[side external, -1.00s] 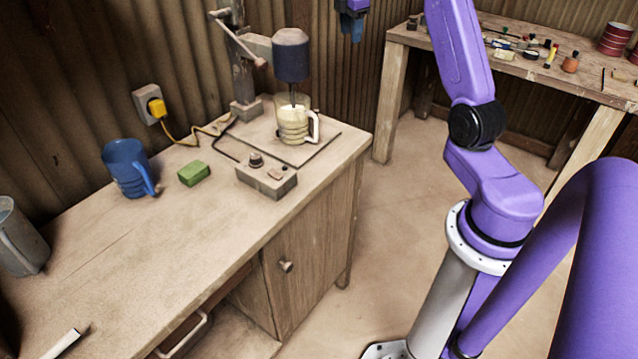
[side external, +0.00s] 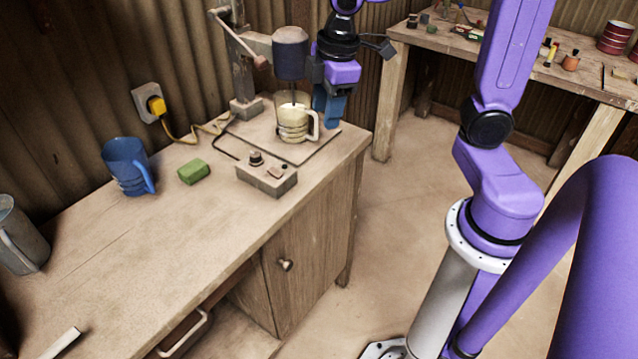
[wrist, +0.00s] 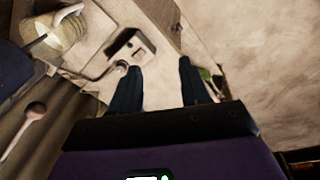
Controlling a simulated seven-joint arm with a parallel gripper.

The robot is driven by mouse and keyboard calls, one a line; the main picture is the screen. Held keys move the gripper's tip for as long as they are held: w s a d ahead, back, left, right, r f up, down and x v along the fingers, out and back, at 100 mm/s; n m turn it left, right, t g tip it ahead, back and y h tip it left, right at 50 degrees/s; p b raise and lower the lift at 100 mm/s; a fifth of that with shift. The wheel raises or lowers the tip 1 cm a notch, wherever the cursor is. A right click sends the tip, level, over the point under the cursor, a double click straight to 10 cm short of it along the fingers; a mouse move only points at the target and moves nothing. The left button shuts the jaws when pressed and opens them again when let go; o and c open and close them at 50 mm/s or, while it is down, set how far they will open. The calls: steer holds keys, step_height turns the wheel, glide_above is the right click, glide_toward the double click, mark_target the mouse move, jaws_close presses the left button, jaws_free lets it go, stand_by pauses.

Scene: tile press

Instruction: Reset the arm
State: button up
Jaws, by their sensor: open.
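My gripper (side external: 330,118) hangs in the air at the back right of the workbench, just right of the press head, fingers pointing down. It is empty. In the wrist view my gripper (wrist: 156,75) shows its two dark fingers spread apart with nothing between them. The pale mug (side external: 292,121) stands upright under the dark press head (side external: 290,55), its handle facing right, close to my fingers in the side view. In the wrist view the mug (wrist: 62,30) is at the upper left, apart from the fingers.
A control box (side external: 266,176) sits in front of the press. A green block (side external: 194,171), a blue mug (side external: 126,166) and a grey mug (side external: 18,235) stand further left on the workbench (side external: 130,260). A cluttered table (side external: 590,85) is behind, with clear floor between.

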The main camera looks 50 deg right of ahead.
steer(key=s+a+f, duration=0.1)
steer(key=s+f, duration=0.1)
steer(key=s, duration=0.7)
steer(key=s+a+f+g, duration=0.1)
steer(key=s+f, duration=0.1)
steer(key=s, duration=0.6)
steer(key=shift+s+a+f+n+g, duration=0.15)
steer(key=shift+s+f+n+g, duration=0.1)
steer(key=shift+s+n+g, duration=0.1)
stand_by(0.6)
